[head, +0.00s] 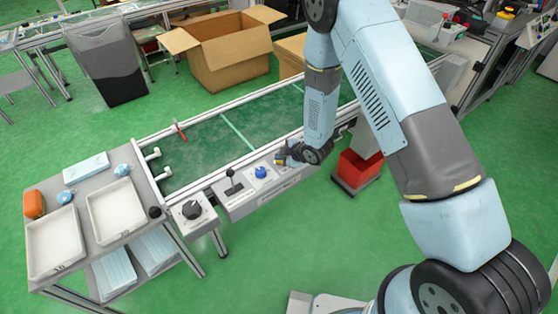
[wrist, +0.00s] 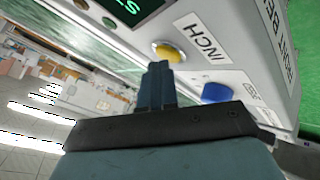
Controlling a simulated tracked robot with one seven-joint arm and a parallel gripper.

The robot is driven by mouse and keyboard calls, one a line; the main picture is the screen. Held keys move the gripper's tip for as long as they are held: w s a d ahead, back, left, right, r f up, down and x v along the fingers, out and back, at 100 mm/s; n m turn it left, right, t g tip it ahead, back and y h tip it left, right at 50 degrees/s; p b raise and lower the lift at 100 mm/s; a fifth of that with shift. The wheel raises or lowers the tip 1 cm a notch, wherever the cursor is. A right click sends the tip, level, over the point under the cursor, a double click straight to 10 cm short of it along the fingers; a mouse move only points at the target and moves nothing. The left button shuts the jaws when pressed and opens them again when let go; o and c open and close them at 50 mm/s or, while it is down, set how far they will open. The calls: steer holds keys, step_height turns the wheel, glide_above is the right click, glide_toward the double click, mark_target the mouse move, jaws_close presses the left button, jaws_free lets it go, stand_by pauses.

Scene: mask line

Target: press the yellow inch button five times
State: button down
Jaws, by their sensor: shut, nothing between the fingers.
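The yellow inch button (wrist: 168,52) sits on the light grey control panel (wrist: 225,62), beside a label reading INCH. My gripper (wrist: 158,68) is shut and empty, with its fingertips just below the button in the wrist view. I cannot tell whether the tips touch it. In the head view my gripper (head: 281,158) is at the panel, and a little yellow shows beside the tips. The button is mostly hidden there.
A blue button (wrist: 215,92) is beside the yellow one; it also shows in the head view (head: 260,172). A black lever (head: 231,183) and dark rotary knob (head: 191,209) are further left. A red bin (head: 356,169) stands right of the panel, below the conveyor.

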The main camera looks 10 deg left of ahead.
mark_target(281, 162)
stand_by(0.6)
steer(key=shift+r, duration=3.25)
